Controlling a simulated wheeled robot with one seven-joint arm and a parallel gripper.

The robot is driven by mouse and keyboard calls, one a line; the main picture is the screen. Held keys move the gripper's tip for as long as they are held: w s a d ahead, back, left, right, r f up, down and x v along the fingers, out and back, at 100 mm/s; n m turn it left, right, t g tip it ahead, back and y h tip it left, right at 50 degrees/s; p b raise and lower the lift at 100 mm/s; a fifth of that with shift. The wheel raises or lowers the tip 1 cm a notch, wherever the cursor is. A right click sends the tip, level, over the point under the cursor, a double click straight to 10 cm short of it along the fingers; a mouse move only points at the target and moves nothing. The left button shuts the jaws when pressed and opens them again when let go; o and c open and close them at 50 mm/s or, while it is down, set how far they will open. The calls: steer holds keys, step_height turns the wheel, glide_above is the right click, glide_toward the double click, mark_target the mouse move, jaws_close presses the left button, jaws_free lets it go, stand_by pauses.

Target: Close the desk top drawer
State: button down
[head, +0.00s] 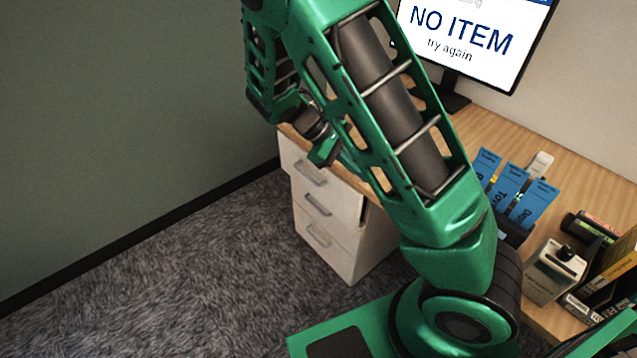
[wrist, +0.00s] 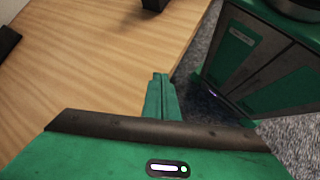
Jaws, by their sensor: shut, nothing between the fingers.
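The white desk drawer unit (head: 343,255) stands under the left end of the wooden desk, with three drawers with grey handles. The top drawer (head: 297,158) appears to stick out a little past the drawers below it. Part of it is hidden behind my arm. My gripper (head: 322,155) is near the desk's edge, just above and in front of the top drawer; I cannot tell whether it touches. In the wrist view my gripper (wrist: 160,80) has its fingers together and empty, beside the desk edge. The drawer is not clearly visible in the wrist view.
The desk top (head: 530,145) holds a monitor (head: 470,45) reading "NO ITEM", blue cards (head: 510,185), a cream box (head: 553,275) and books. A green wall (head: 110,120) is at left. Grey carpet (head: 200,270) in front of the drawers is clear.

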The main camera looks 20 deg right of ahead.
steer(key=w+a+f+n+t+h, duration=0.4)
steer(key=w+a+f+n+h, duration=0.3)
steer(key=a, duration=0.3)
steer(key=n+t+h, duration=0.3)
steer(key=n+t, duration=0.4)
glide_toward(327, 177)
steer(key=x, duration=0.6)
steer(key=shift+w+d, duration=0.15)
steer(key=shift+d, duration=0.05)
steer(key=shift+d, duration=0.1)
steer(key=shift+x, duration=2.3)
steer(key=shift+d, duration=0.1)
